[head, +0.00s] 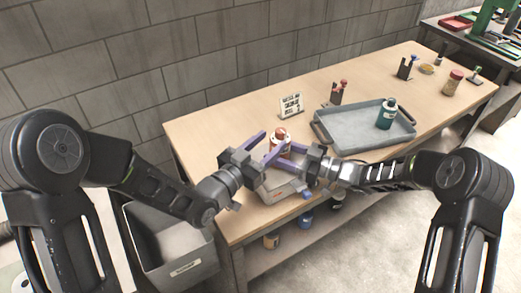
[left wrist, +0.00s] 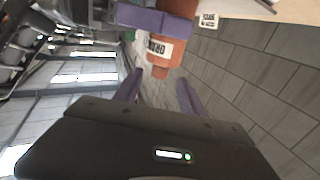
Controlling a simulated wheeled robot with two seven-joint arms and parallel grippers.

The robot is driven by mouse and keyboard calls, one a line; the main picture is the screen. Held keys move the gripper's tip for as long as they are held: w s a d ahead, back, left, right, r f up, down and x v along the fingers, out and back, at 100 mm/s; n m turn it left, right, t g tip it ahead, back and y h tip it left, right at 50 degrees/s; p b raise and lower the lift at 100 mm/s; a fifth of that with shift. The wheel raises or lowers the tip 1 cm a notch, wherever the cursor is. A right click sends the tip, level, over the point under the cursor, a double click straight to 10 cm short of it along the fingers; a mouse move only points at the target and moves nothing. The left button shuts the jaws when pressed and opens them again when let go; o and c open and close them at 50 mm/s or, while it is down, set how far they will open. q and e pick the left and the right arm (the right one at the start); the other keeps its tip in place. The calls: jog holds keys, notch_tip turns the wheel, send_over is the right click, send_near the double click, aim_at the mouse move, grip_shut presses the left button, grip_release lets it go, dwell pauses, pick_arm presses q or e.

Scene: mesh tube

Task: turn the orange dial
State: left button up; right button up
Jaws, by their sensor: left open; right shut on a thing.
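The orange dial (head: 280,134), an orange cylinder with a white lettered label, stands upright over a grey box (head: 283,189) near the table's front left. My right gripper (head: 288,156) comes from the right and is shut on its lower part, partly hidden by the fingers. My left gripper (head: 270,141) is open, its purple fingers pointing towards the dial's upper part. In the left wrist view the dial (left wrist: 160,48) appears upside down, its narrow end just ahead of and between my left fingertips (left wrist: 160,78). Whether they touch it I cannot tell.
A grey tray (head: 350,142) holding a teal bottle (head: 386,114) lies right of the dial. A white sign (head: 291,106) and a dark holder (head: 336,94) stand behind. A grey bin (head: 178,262) is below the table's left edge. A brick wall (head: 150,60) runs behind.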

pick_arm(q)
jog(key=v, duration=0.3)
jog(key=shift+s+a, duration=0.1)
jog(key=shift+s, duration=0.05)
pick_arm(e)
jog(key=o, duration=1.6)
jog(key=v, duration=1.2)
